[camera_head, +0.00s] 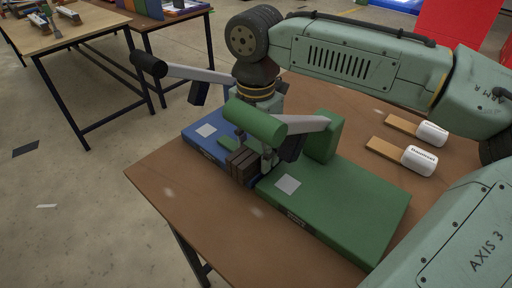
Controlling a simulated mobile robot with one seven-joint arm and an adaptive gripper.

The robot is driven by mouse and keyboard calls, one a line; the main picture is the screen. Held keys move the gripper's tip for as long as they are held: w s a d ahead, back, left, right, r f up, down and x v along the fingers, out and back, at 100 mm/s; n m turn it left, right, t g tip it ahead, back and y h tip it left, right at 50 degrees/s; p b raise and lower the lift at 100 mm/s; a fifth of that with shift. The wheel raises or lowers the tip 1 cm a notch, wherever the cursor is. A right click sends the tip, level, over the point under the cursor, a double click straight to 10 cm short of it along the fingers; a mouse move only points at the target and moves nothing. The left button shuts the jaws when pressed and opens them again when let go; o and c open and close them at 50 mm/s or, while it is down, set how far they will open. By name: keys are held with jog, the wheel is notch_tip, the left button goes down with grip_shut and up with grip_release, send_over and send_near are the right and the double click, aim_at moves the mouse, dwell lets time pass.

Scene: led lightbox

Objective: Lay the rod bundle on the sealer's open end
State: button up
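The rod bundle (243,166), several brown rods side by side, is at the inner ends of a blue base and a green base. Each base carries a pale lever, so I take them as sealers. The green sealer (345,203) has a thick green handle (255,121), a lever raised above its base and an upright green block. The blue sealer (198,146) has a black-handled lever, also raised. My gripper (266,158) points down right beside the bundle. The green handle and lever partly hide its fingers, so I cannot tell whether they grip the rods or whether the bundle rests on a base.
The brown table (180,192) is bare along its front left edge. Two white labelled items with wooden handles, the rear (431,132) and the front (419,160), lie at the right. Other tables with items stand at the upper left. A red panel (463,38) stands behind.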

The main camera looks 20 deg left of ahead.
jog(key=shift+o, duration=0.6)
notch_tip(320, 180, up, 12)
jog(key=b, duration=0.1)
jog(key=shift+r, duration=0.15)
